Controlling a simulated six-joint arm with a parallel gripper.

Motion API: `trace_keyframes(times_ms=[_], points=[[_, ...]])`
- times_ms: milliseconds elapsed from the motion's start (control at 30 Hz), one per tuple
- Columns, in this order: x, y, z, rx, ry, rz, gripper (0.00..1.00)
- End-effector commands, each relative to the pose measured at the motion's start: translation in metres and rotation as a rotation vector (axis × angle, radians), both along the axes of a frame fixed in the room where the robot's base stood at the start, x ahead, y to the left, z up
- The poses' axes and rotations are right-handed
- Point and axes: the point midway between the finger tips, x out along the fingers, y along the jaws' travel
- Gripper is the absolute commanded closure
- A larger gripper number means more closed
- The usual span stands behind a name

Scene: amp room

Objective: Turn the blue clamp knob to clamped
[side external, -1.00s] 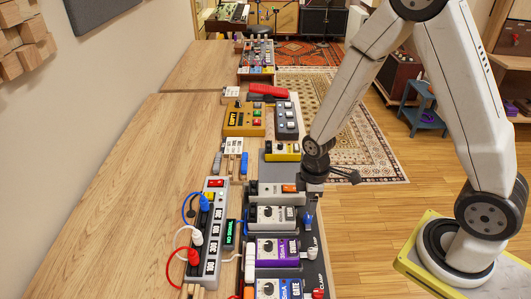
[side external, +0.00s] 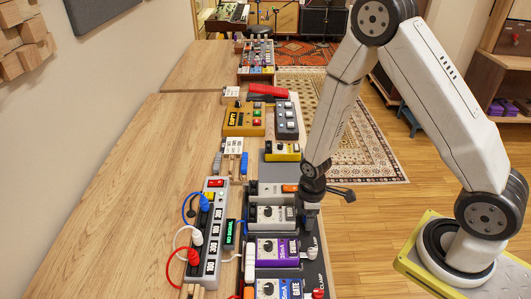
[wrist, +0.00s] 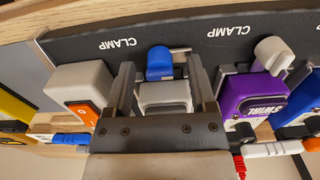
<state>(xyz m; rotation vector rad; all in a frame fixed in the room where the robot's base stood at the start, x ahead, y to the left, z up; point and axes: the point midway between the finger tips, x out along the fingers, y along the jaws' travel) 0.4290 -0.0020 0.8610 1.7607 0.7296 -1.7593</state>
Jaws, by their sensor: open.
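The blue clamp knob (wrist: 160,62) shows in the wrist view between my two open fingers, with a gap to each. It sits at the edge of a dark rail marked CLAMP, in front of a pale pedal (wrist: 165,93). In the side view the pale pedal (side external: 268,215) shows, but my gripper hides the blue knob. My gripper (wrist: 160,66) is open and points down over the knob; it also shows in the side view (side external: 311,207). I cannot tell whether the fingers touch the rail.
A purple pedal (wrist: 255,97) with a pale clamp knob (wrist: 274,52) stands close on the right in the wrist view. A white and orange pedal (wrist: 82,92) is close on the left. In the side view a red knob (side external: 318,293) and a power strip (side external: 212,235) with cables are nearby.

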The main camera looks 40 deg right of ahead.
Motion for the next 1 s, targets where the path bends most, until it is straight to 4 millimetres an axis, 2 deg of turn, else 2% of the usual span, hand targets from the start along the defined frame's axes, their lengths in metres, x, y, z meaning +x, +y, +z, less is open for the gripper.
trace_keyframes(times_ms=[100,133,300,333,367,767,1000], points=[[0.0000,0.0000,0.0001,0.000,0.000,0.000,0.29],[0.0000,0.0000,0.0001,0.000,0.000,0.000,0.32],[0.0000,0.0000,0.0002,0.000,0.000,0.000,0.86],[0.0000,0.0000,0.0002,0.000,0.000,0.000,0.96],[0.0000,0.0000,0.0003,0.000,0.000,0.000,1.00],[-0.0001,0.0000,0.0004,-0.001,0.001,-0.034,1.00],[-0.0002,-0.0002,0.0005,-0.001,0.001,-0.143,1.00]])
